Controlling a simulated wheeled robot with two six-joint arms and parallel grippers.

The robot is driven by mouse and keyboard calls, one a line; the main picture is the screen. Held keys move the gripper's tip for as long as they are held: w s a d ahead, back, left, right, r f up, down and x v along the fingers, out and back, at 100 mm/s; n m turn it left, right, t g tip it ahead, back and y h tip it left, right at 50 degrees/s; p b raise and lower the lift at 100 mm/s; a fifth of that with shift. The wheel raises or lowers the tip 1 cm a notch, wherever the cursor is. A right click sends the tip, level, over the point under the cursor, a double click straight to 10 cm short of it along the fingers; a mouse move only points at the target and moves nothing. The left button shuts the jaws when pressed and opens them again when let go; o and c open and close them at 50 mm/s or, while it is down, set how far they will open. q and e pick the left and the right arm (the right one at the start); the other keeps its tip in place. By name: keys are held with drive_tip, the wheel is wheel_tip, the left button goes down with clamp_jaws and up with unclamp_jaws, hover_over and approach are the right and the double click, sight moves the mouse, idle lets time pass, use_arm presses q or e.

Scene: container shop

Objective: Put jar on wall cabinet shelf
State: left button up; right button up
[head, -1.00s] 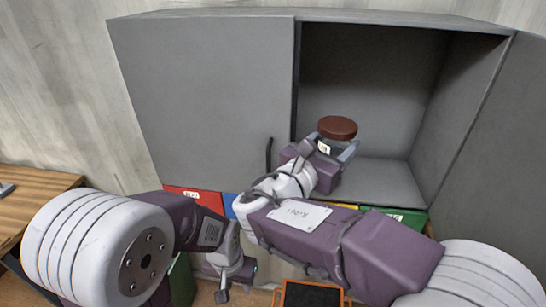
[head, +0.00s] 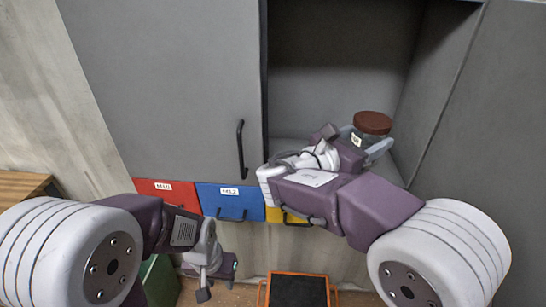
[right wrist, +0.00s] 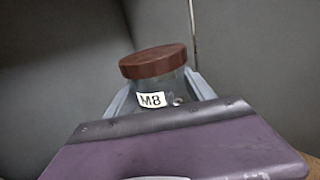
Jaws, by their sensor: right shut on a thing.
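The jar (head: 371,130) has a brown lid and dark glass sides. It also shows upright in the right wrist view (right wrist: 158,78), with a white label reading "M8". My right gripper (head: 372,147) is shut on the jar, with a finger on each side of it. It holds the jar inside the open right part of the grey wall cabinet (head: 170,90), over or on the shelf (head: 290,150). Whether the jar's base touches the shelf is hidden by my gripper. My left gripper (head: 205,285) hangs low at the left, away from the cabinet; its fingers are unclear.
The cabinet's left door is closed, with a black handle (head: 241,150). The right door (head: 470,130) stands open. Red (head: 165,190), blue (head: 230,201) and yellow (head: 290,217) drawers lie below. An orange-rimmed dark tray (head: 298,290) and a green bin (head: 158,280) are lower down.

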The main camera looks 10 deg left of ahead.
drive_tip(key=shift+a+r, duration=0.1)
drive_tip(key=w+f+p, duration=0.1)
drive_tip(key=w+f, duration=0.2)
drive_tip(key=w, duration=0.1)
drive_tip(key=w+d+f+p, duration=0.1)
drive_tip(key=w+f, duration=0.2)
drive_tip(key=f, duration=0.1)
drive_tip(key=w+d+f+p, duration=0.1)
drive_tip(key=w+f, duration=0.3)
drive_tip(key=shift+w+d, duration=0.25)
drive_tip(key=shift+w, duration=0.05)
drive_tip(key=shift+w+f, duration=0.1)
drive_tip(key=shift+f, duration=0.2)
drive_tip(key=o, duration=1.8)
drive_tip(key=shift+r, duration=0.1)
